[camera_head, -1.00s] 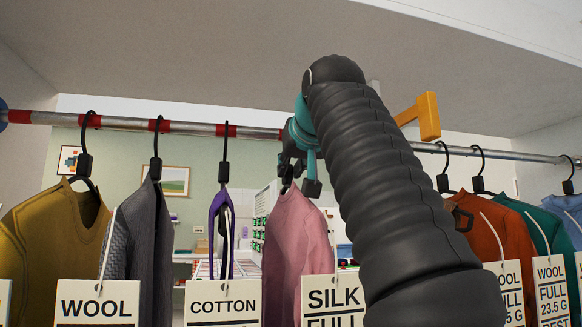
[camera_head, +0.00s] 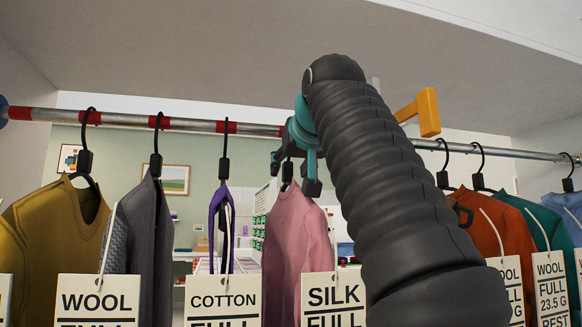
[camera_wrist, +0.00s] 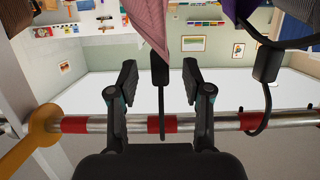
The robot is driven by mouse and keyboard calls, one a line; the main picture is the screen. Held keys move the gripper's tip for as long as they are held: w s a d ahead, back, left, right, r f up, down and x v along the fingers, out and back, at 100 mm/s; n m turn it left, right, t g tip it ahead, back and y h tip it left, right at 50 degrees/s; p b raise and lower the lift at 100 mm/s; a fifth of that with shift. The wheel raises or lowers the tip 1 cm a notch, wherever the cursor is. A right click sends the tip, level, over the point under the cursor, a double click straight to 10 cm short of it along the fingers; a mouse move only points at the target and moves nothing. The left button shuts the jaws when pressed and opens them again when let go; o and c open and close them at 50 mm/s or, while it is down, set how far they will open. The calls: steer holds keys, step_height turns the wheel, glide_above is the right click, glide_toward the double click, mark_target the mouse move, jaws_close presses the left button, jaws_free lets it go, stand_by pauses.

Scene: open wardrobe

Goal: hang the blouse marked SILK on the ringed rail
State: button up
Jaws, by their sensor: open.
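The pink blouse (camera_head: 296,240) with the SILK tag (camera_head: 333,300) hangs upright below the red-ringed rail (camera_head: 187,125). Its black hanger block (camera_wrist: 160,76) stands between my gripper's fingers, with visible gaps on both sides. In the wrist view, which is upside down, its hook reaches the rail at a red ring; the hook's top is hard to make out. My gripper (camera_wrist: 158,88) is open around the hanger neck, just below the rail. It also shows in the head view (camera_head: 294,168), partly hidden by my arm.
On the ringed rail, a purple COTTON garment (camera_head: 221,225) hangs close left of the blouse, then a grey one (camera_head: 150,235) and a mustard one (camera_head: 55,235). An orange bracket (camera_head: 428,112) stands right of my gripper. Orange and green garments hang on the plain rail (camera_head: 500,152).

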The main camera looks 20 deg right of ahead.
steer(key=v, duration=1.2)
steer(key=shift+s, duration=0.1)
